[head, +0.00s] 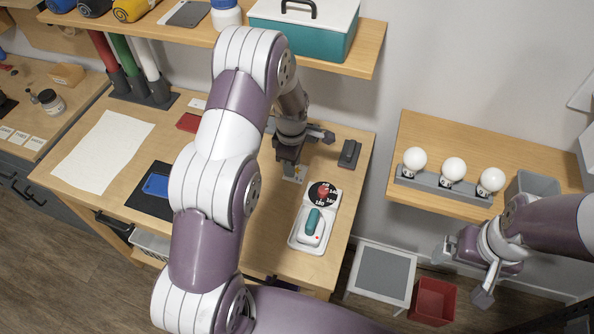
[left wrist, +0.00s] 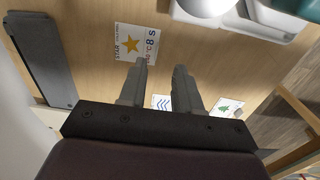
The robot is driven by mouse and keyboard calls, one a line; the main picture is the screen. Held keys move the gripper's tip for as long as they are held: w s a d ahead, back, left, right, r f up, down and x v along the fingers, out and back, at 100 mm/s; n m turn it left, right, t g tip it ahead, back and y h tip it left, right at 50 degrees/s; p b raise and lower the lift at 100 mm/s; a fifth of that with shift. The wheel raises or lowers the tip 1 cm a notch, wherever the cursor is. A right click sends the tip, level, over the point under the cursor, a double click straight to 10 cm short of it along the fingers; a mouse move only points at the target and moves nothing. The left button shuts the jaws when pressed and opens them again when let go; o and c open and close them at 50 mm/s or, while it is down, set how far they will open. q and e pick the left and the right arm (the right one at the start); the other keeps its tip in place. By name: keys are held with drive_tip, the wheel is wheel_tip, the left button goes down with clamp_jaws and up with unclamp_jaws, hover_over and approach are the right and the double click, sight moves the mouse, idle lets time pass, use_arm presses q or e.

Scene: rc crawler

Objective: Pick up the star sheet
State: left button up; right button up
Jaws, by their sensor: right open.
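The star sheet (left wrist: 138,43) is a small white card with an orange star and printed text, lying flat on the wooden table in the left wrist view. My left gripper (left wrist: 160,64) is open and empty, its fingertips just below the card's lower edge, the left one near its lower right corner. In the head view my left gripper (head: 289,160) points down over the table. A pale card with a yellow mark shows beneath it there, too small to identify. My right gripper (head: 462,272) is open and empty, off the table at the right.
A card with blue wavy lines (left wrist: 160,102) and one with a green tree (left wrist: 227,107) lie near my left fingers. A white press with a teal handle (head: 312,228) and a dark block (head: 349,153) stand close by. A shelf with bulbs (head: 453,168) is at right.

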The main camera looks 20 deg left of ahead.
sight(292, 181)
use_arm(q)
drive_tip(key=f, duration=0.2)
drive_tip(key=f+p, duration=0.1)
drive_tip(key=f, duration=0.1)
drive_tip(key=f+p, duration=0.1)
drive_tip(key=shift+w+a+f, duration=0.15)
drive_tip(key=shift+a+f, duration=0.15)
drive_tip(key=shift+f, duration=0.1)
drive_tip(key=shift+w+f, duration=0.15)
drive_tip(key=shift+f, duration=0.05)
drive_tip(key=shift+d, duration=0.15)
drive_tip(key=shift+c, duration=0.7)
drive_tip(key=shift+r, duration=0.1)
clamp_jaws()
